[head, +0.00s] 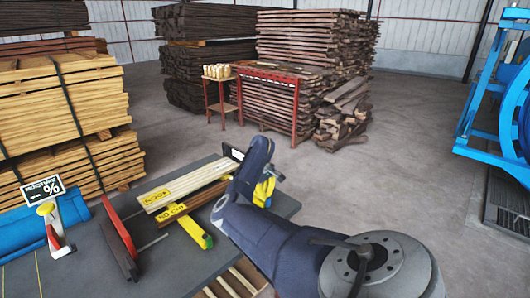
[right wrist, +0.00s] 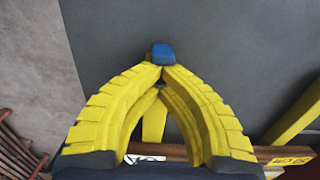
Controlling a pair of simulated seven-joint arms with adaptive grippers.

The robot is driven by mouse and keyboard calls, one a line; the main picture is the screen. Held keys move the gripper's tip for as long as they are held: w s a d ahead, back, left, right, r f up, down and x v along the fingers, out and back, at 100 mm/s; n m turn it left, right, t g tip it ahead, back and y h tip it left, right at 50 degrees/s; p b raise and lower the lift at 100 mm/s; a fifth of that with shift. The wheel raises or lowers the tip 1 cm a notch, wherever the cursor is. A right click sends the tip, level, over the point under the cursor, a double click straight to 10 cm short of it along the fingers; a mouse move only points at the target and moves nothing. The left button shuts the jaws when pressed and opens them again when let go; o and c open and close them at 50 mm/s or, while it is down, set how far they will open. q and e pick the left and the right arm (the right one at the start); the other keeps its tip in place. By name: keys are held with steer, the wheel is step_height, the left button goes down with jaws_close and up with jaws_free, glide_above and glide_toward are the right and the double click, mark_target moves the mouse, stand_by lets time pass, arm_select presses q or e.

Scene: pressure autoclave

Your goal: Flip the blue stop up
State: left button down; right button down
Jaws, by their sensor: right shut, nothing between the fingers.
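The small blue stop (right wrist: 162,53) shows in the right wrist view, just beyond the tips of my right gripper (right wrist: 162,69). The yellow fingers meet at their tips with nothing between them. I cannot tell whether the tips touch the stop or whether it is up or down. In the head view my right gripper (head: 265,190) is at the far right end of the dark table (head: 160,275), partly hidden by my own arm. I cannot make out the stop there. My left gripper is in neither view.
Labelled boards, one pale (head: 182,187) and one brown (head: 210,195), lie on the table beside a yellow bar (head: 196,232). Lumber stacks (head: 60,110) are behind.

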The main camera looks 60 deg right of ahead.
steer(key=shift+w+f+g, duration=0.2)
steer(key=shift+f+g, duration=0.05)
steer(key=shift+g, duration=0.15)
steer(key=c, duration=2.1)
jaws_free()
steer(key=shift+c, duration=0.2)
steer(key=o, duration=0.8)
steer(key=shift+r, duration=0.1)
steer(key=shift+w+d+r, duration=0.1)
steer(key=shift+w+r, duration=0.15)
steer(key=shift+r, duration=1.75)
steer(key=shift+w+r, duration=0.25)
steer(key=shift+r, duration=1.7)
steer(key=shift+w+d+r, duration=0.1)
steer(key=shift+w+r, duration=0.15)
steer(key=shift+r, duration=1.75)
